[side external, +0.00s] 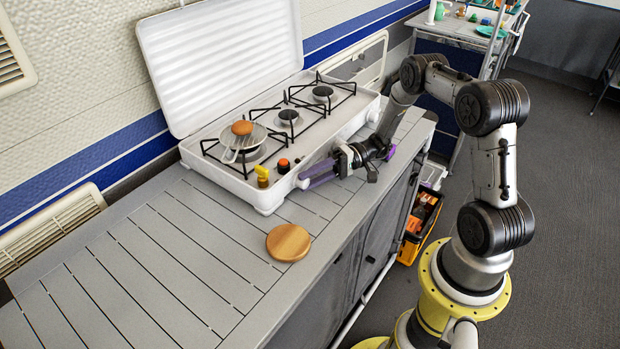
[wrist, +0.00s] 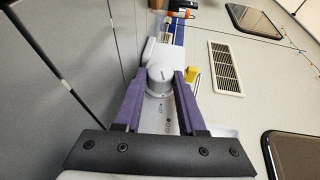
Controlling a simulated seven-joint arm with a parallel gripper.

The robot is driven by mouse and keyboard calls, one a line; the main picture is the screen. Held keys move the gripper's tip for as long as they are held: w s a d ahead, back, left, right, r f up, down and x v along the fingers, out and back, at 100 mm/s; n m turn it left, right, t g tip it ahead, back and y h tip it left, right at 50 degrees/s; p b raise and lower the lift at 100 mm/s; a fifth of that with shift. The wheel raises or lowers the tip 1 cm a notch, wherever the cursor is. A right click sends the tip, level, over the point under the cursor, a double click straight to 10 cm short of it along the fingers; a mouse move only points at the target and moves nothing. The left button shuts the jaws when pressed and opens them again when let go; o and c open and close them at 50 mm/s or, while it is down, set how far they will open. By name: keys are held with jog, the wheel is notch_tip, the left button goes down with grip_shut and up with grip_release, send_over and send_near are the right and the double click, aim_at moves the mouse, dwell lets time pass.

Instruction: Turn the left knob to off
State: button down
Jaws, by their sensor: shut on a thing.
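The white gas stove (side external: 268,196) stands on the slatted counter with its lid raised. In the wrist view, a round white knob (wrist: 159,72) sits between the two purple fingers of my gripper (wrist: 160,80), and the fingers are shut on it. In the side view, my gripper (side external: 308,179) reaches to the front of the stove and hides this knob. I cannot tell from its face which setting the knob points to. A yellow piece (side external: 262,176) and an orange-and-black piece (side external: 283,165) stand left of the fingers at the stove front.
A wire skimmer (side external: 229,142) with a round brown item (side external: 242,128) lies on the left burner. A round wooden board (side external: 288,242) lies on the counter in front. The counter's left part is clear. A yellow toolbox (side external: 409,247) stands on the floor.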

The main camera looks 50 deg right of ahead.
jog(key=shift+a, duration=0.1)
jog(key=shift+c, duration=2.4)
grip_release()
jog(key=shift+r+n+g+h, duration=0.3)
jog(key=shift+g+h, duration=0.1)
jog(key=shift+h, duration=0.4)
jog(key=h, duration=0.2)
jog(key=n+h, duration=0.1)
jog(key=h, duration=0.2)
jog(key=shift+a+r+n+g+h, duration=0.3)
jog(key=shift+r+g, duration=0.05)
jog(key=shift+g, duration=0.05)
jog(key=h, duration=0.2)
jog(key=n+h, duration=0.1)
jog(key=h, duration=0.1)
jog(key=shift+a+r, duration=0.15)
jog(key=shift+a, duration=0.2)
jog(key=shift+a+n+h, duration=0.2)
jog(key=shift+n+h, duration=0.2)
jog(key=shift+h, duration=1.4)
jog(key=shift+g+h, duration=0.3)
